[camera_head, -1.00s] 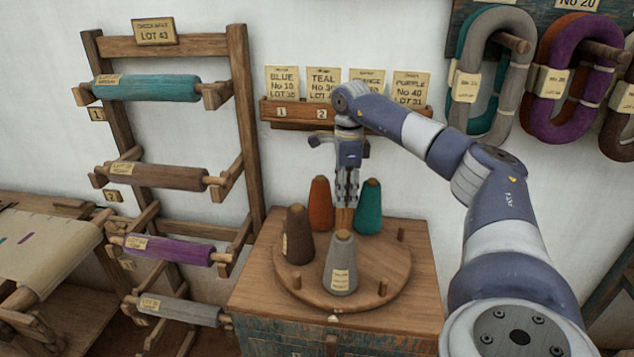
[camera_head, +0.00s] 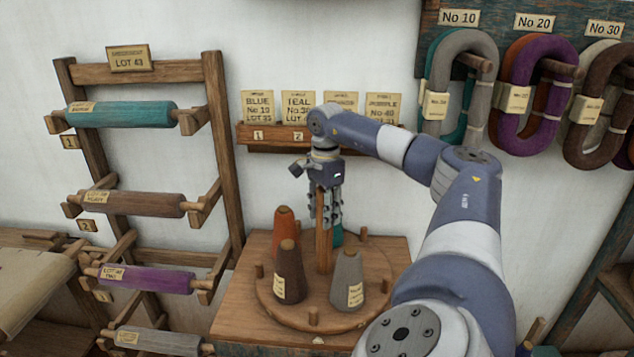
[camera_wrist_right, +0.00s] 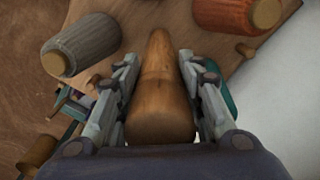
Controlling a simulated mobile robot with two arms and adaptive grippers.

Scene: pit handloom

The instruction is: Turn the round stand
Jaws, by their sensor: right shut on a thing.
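The round stand (camera_head: 377,282) is a wooden disc with short pegs and an upright central post (camera_head: 323,258). An orange cone (camera_head: 285,230), a brown cone (camera_head: 288,275) and a grey cone (camera_head: 347,280) stand on it. A teal cone (camera_head: 337,236) is mostly hidden behind my right gripper (camera_head: 325,215). That gripper points down and is shut on the post, whose end shows between the fingers in the right wrist view (camera_wrist_right: 160,95). My left gripper is out of view.
The stand rests on a wooden cabinet (camera_head: 235,310). A rack (camera_head: 215,110) of yarn rollers is at left. A small card shelf (camera_head: 270,138) is on the wall behind. Yarn skeins (camera_head: 530,95) hang at upper right.

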